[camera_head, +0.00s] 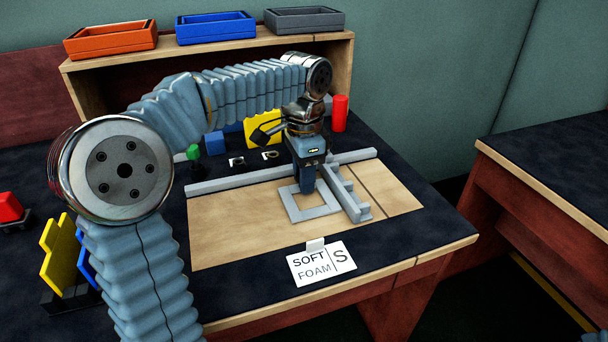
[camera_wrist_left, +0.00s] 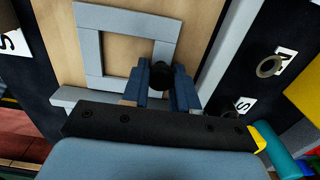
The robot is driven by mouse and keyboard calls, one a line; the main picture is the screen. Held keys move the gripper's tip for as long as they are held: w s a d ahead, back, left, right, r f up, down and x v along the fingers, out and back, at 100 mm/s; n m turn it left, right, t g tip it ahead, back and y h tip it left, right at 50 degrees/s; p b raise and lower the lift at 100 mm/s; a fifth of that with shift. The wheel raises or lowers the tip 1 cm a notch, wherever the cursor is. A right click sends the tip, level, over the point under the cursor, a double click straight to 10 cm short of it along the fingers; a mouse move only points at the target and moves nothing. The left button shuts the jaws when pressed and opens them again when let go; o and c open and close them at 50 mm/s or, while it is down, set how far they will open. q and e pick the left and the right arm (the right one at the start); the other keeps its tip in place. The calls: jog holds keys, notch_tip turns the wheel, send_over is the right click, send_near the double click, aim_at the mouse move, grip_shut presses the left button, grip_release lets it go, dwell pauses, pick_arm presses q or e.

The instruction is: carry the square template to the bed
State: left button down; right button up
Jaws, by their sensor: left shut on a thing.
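The square template (camera_head: 293,207), a flat grey square frame, is over the pale wooden bed (camera_head: 235,228). It also shows in the left wrist view (camera_wrist_left: 91,45), with bare wood visible through its opening. My left gripper (camera_head: 308,187) points down at the template's back right side and is shut on it. In the left wrist view a dark round knob (camera_wrist_left: 161,76) shows between the fingers (camera_wrist_left: 160,88). I cannot tell whether the template touches the wood. My right gripper is not in view.
A grey rail (camera_head: 240,181) runs along the bed's back, and a stepped grey piece (camera_head: 345,193) stands just right of the template. A card reading SOFT FOAM S (camera_head: 320,264) lies in front. Orange, blue and grey trays (camera_head: 303,20) sit on the shelf behind.

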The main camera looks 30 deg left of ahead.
pick_arm(q)
jog(key=shift+f, duration=0.15)
jog(key=c, duration=0.9)
grip_release()
jog(key=shift+o, duration=0.2)
notch_tip(320, 180, up, 12)
jog(key=p, duration=0.2)
jog(key=shift+r, duration=0.2)
